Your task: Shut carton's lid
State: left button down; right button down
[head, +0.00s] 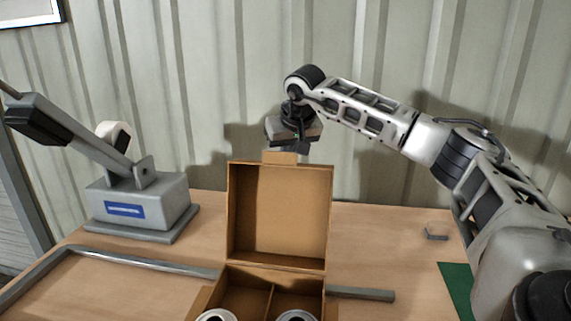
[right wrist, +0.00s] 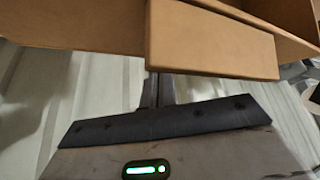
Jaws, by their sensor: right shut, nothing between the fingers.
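The brown cardboard carton (head: 231,304) stands at the front of the table with its lid (head: 280,213) raised upright at the back. A small tuck flap (head: 280,158) sticks up from the lid's top edge. Two round cartridge tops (head: 297,316) show inside the carton, in compartments split by a divider. My right gripper (head: 290,149) is behind the lid near its top edge, its fingertips partly hidden by the lid. In the right wrist view the shut fingers (right wrist: 158,90) are empty and close to the flap (right wrist: 212,47); I cannot tell if they touch. My left gripper is not seen.
A grey lever device (head: 140,198) with a blue label stands at the left of the table. A grey rail (head: 150,262) runs across behind the carton. The corrugated wall is close behind.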

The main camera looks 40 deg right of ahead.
aim_at(282, 163)
jog(key=shift+w+f, duration=0.1)
jog(key=shift+f, duration=0.8)
jog(key=shift+s+a+r, duration=0.25)
jog(key=shift+s+a, duration=0.85)
jog(key=shift+a, duration=0.2)
jog(key=shift+s+a+r+p, duration=0.75)
jog(key=shift+a+r, duration=0.05)
jog(key=shift+a, duration=0.2)
jog(key=shift+s+a, duration=0.1)
